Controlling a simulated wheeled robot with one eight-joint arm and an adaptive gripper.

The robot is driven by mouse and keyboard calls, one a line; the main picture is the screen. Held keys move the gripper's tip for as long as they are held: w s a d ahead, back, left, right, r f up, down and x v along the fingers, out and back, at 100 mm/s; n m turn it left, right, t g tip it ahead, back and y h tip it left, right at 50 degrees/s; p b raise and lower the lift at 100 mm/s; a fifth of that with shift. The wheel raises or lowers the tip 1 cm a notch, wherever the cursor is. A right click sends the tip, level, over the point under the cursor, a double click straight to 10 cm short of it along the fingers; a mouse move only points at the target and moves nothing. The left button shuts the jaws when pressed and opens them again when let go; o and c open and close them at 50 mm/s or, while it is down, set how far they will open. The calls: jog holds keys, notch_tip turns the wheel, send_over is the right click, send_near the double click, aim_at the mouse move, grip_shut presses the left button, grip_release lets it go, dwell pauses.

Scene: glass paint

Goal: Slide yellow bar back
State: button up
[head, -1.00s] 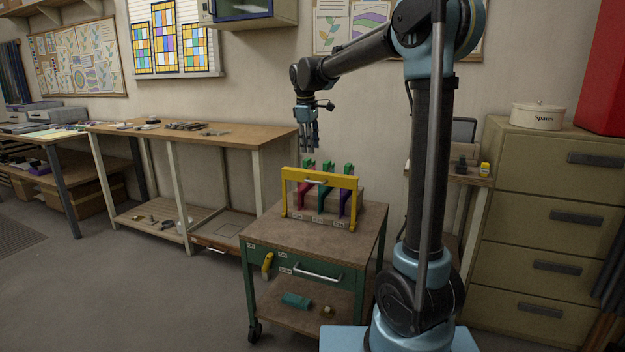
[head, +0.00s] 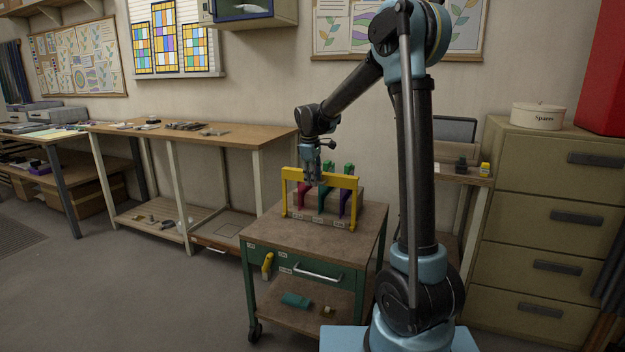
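The yellow bar (head: 340,181) is a wide frame with two legs. It stands across the front of a small rack on top of the green cart (head: 268,224). Green-topped pieces (head: 347,170) with red, green and purple lower parts show behind it. My gripper (head: 313,181) points down at the left-middle part of the bar's top rail, where a pale handle showed earlier. Its fingertips overlap the rail in this view. I cannot tell whether they touch or grip it. The handle is now hidden by the gripper.
The cart has a drawer with a pale handle (head: 318,275) and a lower shelf with a teal item (head: 296,300). A long workbench (head: 215,142) stands left. A filing cabinet (head: 550,190) stands right. The cart top in front of the rack is clear.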

grip_shut()
jog(key=s+a, duration=0.2)
jog(key=s, duration=0.4)
jog(key=shift+a, duration=0.15)
grip_release()
notch_tip(320, 180, up, 12)
jog(key=s, duration=0.2)
jog(key=shift+a+f, duration=0.15)
jog(key=shift+a, duration=0.2)
